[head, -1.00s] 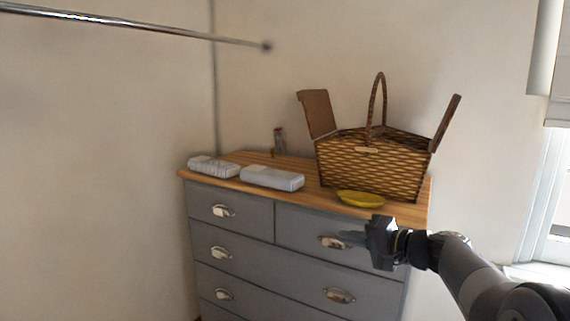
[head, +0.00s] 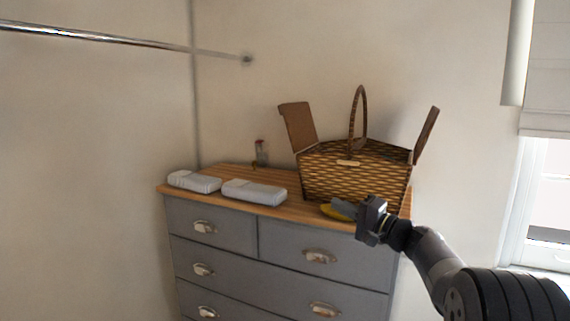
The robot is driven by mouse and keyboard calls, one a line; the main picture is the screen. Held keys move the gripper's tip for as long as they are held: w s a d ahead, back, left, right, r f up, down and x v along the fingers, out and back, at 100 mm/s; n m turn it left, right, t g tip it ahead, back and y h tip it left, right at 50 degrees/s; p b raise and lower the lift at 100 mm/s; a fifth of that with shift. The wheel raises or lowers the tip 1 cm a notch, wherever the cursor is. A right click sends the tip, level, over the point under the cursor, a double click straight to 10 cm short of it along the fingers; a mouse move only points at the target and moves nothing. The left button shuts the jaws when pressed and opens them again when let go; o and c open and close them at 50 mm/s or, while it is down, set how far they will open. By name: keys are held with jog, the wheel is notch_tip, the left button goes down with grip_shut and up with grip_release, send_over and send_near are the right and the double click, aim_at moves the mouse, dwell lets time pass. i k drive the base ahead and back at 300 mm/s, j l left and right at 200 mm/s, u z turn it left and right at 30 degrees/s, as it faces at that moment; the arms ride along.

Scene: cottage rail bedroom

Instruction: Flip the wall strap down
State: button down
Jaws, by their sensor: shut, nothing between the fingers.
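I cannot make out a wall strap in the head view. My gripper (head: 342,207) is shut and empty. It points left, in front of the dresser top's front edge, and partly covers a yellow dish (head: 328,211). I cannot tell whether it touches the dish.
A grey dresser (head: 213,248) with a wooden top stands in the corner. On it are a wicker basket (head: 345,175) with raised lids, two pale folded bundles (head: 193,181) (head: 254,192) and a small bottle (head: 261,152). A window (head: 548,200) is at right.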

aim_at(258, 144)
jog(key=i+j+u, duration=0.15)
jog(key=i+j, duration=1.1)
jog(key=i+j+z, duration=0.55)
jog(key=j, duration=0.2)
jog(key=i+j+z, duration=0.3)
jog(key=j, duration=0.15)
jog(key=k, duration=0.1)
